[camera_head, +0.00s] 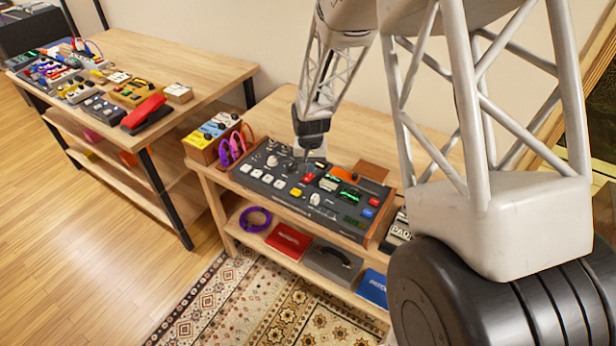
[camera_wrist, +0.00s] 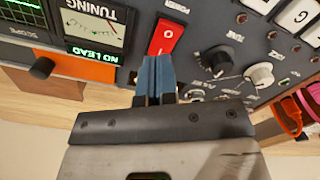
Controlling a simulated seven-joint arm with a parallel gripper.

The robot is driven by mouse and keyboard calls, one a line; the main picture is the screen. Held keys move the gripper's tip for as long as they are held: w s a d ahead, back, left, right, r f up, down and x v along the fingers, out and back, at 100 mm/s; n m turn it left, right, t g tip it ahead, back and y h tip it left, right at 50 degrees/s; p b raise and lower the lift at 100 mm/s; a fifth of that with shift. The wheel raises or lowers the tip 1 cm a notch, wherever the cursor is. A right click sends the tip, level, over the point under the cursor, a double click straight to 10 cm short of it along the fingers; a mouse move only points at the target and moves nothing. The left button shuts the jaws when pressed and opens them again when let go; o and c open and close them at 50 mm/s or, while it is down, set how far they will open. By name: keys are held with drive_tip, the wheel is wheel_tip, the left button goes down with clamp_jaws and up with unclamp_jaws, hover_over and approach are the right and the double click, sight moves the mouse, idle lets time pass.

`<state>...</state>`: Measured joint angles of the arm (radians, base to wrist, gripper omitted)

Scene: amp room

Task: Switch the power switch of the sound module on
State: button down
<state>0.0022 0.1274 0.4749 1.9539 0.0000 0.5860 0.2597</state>
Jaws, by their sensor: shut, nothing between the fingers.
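The sound module (camera_head: 327,213) is a dark panel with wooden sides on the middle table, with knobs, pale keys and lit green displays. Its red power switch (camera_wrist: 167,37) is a rocker with white marks, near the top of the wrist view. I cannot tell which way it is tipped. In the head view, a small red patch on the panel (camera_head: 307,178) looks like this switch. My gripper (camera_wrist: 155,62) is shut and empty. Its blue fingertips lie at the near end of the switch; I cannot tell whether they touch. In the head view my gripper (camera_head: 306,160) points down over the module.
A tuning meter (camera_wrist: 95,22) and a "NO LEAD" display lie left of the switch; a black knob (camera_wrist: 217,61) is to the right. Purple and orange cables (camera_head: 232,147) hang by yellow and blue boxes. Another table (camera_head: 130,50) with several pedals stands left.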

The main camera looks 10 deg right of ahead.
drive_tip(key=shift+r, duration=2.65)
drive_tip(key=shift+s+r, duration=0.15)
drive_tip(key=shift+r, duration=0.1)
drive_tip(key=s+r, duration=0.8)
drive_tip(key=r, duration=0.3)
drive_tip(key=s+r+n+t, duration=0.1)
drive_tip(key=s+r, duration=0.3)
drive_tip(key=s, duration=0.5)
drive_tip(key=s+r+n, duration=0.1)
drive_tip(key=s+r, duration=0.3)
drive_tip(key=s, duration=0.5)
drive_tip(key=s+r+t, duration=0.1)
drive_tip(key=s+r, duration=0.4)
drive_tip(key=s, duration=0.5)
drive_tip(key=shift+d+n+t, duration=0.15)
drive_tip(key=shift+n+t, duration=0.15)
drive_tip(key=shift+n, duration=0.1)
drive_tip(key=c, duration=1.8)
unclamp_jaws()
